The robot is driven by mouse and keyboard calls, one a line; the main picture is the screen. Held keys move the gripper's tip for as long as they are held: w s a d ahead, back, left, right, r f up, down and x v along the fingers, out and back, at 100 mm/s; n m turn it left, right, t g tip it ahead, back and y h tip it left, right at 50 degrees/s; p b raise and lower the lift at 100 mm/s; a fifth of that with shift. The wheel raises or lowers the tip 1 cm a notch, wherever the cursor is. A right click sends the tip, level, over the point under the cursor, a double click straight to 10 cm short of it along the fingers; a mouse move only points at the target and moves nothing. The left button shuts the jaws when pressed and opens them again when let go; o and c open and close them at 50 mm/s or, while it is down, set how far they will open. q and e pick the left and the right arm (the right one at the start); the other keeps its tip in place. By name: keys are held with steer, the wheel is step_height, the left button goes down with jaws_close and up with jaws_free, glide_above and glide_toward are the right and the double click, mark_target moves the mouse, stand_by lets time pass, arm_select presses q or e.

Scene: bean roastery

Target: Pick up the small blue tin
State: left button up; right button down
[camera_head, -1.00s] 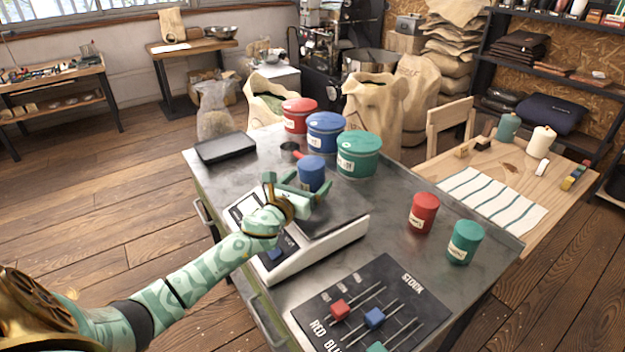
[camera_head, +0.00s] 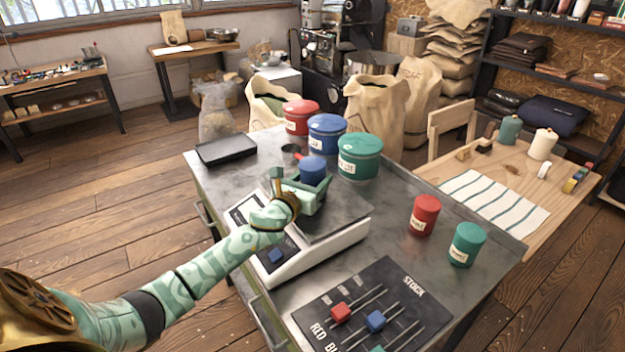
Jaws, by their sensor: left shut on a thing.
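The small blue tin (camera_head: 313,169) is upright over the plate of the white scale (camera_head: 302,262). My left gripper (camera_head: 312,187) is shut on it, with a finger on each side. The gripper hides the lower part of the tin, so I cannot tell whether it touches the plate. My right gripper is not in view.
Large red (camera_head: 299,118), blue (camera_head: 326,133) and green (camera_head: 360,157) tins stand at the bench's back. Small red (camera_head: 424,215) and green (camera_head: 466,244) tins stand right of the scale. A black slider board (camera_head: 385,325) lies in front, and a black tray (camera_head: 226,149) lies at the back left.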

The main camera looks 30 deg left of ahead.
mark_target(312, 167)
arm_select(q)
step_height(312, 167, up, 4)
steer(key=shift+f+p, duration=0.25)
steer(key=shift+p, duration=0.65)
steer(key=s+d+r+p, duration=0.7)
steer(key=s+d+r, duration=0.2)
steer(key=d+r, duration=0.45)
steer(key=s+d+f+b, duration=0.1)
steer(key=s+d+f, duration=0.1)
steer(key=s, duration=0.6)
steer(key=s+d+f+h+b, duration=0.1)
steer(key=s+d+f+b, duration=0.1)
steer(key=s+f, duration=0.3)
steer(key=s, duration=0.4)
steer(key=shift+s+d+f+m, duration=0.2)
steer(key=shift+s+f+m, duration=0.1)
steer(key=shift+m, duration=0.1)
